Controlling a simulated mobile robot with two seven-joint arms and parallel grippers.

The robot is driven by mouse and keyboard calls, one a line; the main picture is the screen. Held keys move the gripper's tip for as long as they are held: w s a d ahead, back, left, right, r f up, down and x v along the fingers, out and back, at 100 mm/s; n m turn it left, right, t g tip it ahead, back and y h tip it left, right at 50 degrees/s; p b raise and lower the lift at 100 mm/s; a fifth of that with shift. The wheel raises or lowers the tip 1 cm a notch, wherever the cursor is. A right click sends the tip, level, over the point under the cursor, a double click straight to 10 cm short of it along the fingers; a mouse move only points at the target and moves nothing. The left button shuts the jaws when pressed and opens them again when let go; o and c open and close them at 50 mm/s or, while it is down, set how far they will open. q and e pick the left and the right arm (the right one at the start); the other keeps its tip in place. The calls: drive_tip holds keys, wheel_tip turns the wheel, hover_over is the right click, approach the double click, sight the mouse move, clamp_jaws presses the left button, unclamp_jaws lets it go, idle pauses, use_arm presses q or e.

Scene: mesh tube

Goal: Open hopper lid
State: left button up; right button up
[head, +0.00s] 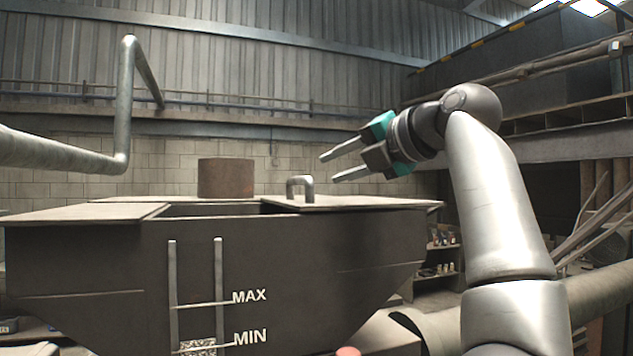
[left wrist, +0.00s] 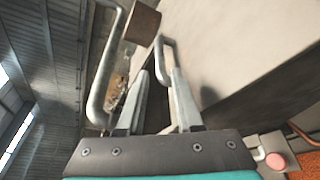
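The dark hopper (head: 300,255) fills the lower left of the head view. A flat lid panel (head: 365,203) lies on its top right and carries a U-shaped metal handle (head: 300,181). A dark opening (head: 210,210) shows between this panel and a left top panel (head: 85,213). My left gripper (head: 327,168) is open and empty, with its fingers pointing left, above and right of the handle. In the left wrist view the handle (left wrist: 164,48) stands just beyond the open fingertips (left wrist: 160,76); I cannot tell whether they touch it. My right gripper is out of view.
A rusty brown cylinder (head: 226,178) stands behind the opening. A grey pipe (head: 124,100) bends up at the left. A red button (left wrist: 276,161) shows at lower right in the left wrist view.

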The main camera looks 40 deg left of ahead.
use_arm(q)
drive_tip(key=shift+v, duration=1.9)
